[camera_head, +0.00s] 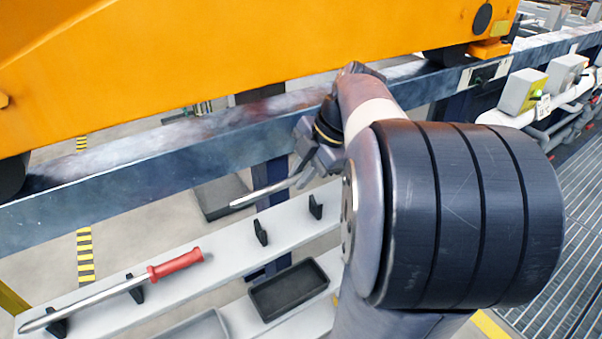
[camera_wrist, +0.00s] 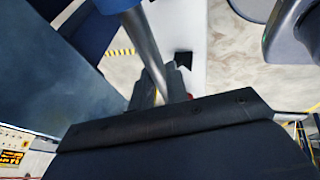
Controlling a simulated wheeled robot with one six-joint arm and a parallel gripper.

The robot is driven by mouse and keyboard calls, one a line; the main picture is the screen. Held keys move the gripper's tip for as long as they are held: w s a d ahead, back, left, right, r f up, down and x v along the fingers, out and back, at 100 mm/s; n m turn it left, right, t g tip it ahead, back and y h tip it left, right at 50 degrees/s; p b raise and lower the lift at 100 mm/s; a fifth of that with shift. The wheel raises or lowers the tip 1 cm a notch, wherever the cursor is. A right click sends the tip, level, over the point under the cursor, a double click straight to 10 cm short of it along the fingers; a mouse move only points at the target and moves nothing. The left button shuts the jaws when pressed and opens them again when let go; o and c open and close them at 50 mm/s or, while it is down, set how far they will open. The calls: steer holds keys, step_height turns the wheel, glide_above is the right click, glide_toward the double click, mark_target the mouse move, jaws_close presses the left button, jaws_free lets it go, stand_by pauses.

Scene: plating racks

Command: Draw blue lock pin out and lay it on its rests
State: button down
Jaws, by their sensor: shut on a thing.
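My gripper (camera_head: 306,166) is shut on a bare metal rod (camera_head: 262,193), the lock pin, held above the white shelf and beside the blue-grey rail. The rod slopes down to the left and its tip is free. In the wrist view the rod (camera_wrist: 147,55) runs up from the jaws (camera_wrist: 172,86) to a blue part at the top edge, which looks like its grip. In the head view that grip is hidden. Two black rests, one nearer (camera_head: 261,232) and one farther (camera_head: 316,206), stand empty on the shelf below the rod.
A red-handled pin (camera_head: 175,264) lies on other rests at the left of the shelf (camera_head: 205,272). Dark trays (camera_head: 290,290) sit below. The orange structure (camera_head: 250,40) and rail (camera_head: 150,160) stand close behind my arm. White boxes and piping (camera_head: 540,95) are at the right.

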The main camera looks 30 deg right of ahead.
steer(key=shift+f+b, duration=3.7)
steer(key=shift+f, duration=0.55)
steer(key=c, duration=1.3)
jaws_free()
steer(key=p+v, duration=0.3)
steer(key=v, duration=0.7)
steer(key=shift+d+r, duration=0.2)
steer(key=shift+r, duration=0.1)
steer(key=shift+s, duration=0.1)
